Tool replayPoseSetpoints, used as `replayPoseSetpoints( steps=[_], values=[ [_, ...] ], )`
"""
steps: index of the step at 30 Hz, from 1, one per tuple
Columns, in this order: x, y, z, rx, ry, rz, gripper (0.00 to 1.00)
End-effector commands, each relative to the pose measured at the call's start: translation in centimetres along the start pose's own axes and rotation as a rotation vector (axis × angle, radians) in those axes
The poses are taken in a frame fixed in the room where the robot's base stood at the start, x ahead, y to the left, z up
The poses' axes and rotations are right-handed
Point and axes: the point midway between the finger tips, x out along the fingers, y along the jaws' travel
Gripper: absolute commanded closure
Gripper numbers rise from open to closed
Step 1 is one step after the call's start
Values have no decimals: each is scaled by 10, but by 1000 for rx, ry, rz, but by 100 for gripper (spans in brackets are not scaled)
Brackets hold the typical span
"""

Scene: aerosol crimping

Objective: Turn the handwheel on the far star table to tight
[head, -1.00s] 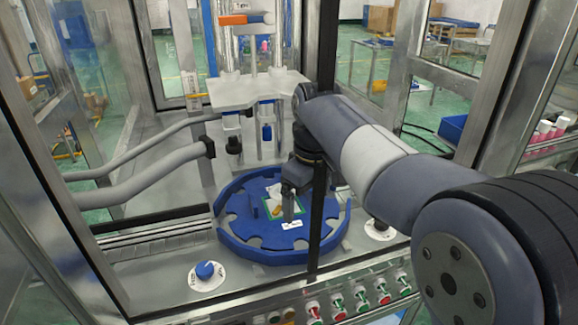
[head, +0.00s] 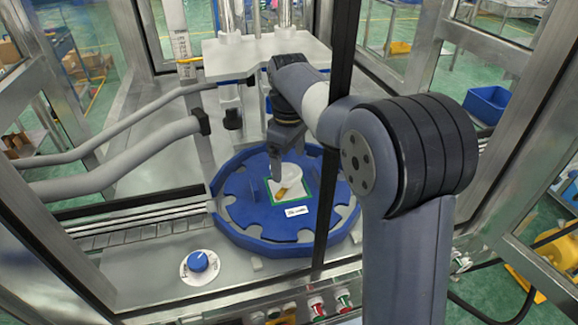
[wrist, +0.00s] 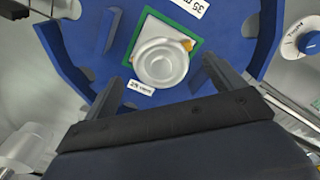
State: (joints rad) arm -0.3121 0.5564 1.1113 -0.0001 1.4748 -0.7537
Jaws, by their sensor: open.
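The handwheel (head: 291,184) is a white round knob with a yellow-orange pointer. It sits on a white, green-edged plate in the middle of the blue star table (head: 235,222). In the wrist view the handwheel (wrist: 161,63) lies ahead, between the fingers in the picture, its pointer at upper right. My gripper (head: 279,168) is over the table, just behind the handwheel in the head view. In the wrist view my gripper (wrist: 166,74) is open and empty, with its fingers apart on either side. I cannot tell the height gap exactly.
A white machine head (head: 262,58) on metal columns stands behind the table. Grey hoses (head: 115,165) come in from the left. A dark frame post (head: 335,130) crosses in front of the star table's right part.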

Motion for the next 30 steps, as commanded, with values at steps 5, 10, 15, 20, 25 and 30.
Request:
replayPoseSetpoints(
  steps=[5, 10, 15, 20, 25, 30],
  values=[
    [22, 0, 0, 1, -2, -1, 11],
    [28, 0, 0, 1, 0, 0, 11],
    [28, 0, 0, 1, 1, 0, 11],
    [28, 0, 0, 1, 1, 1, 20],
    [28, 0, 0, 1, 1, 1, 34],
    [28, 0, 0, 1, 1, 0, 48]
  ],
)
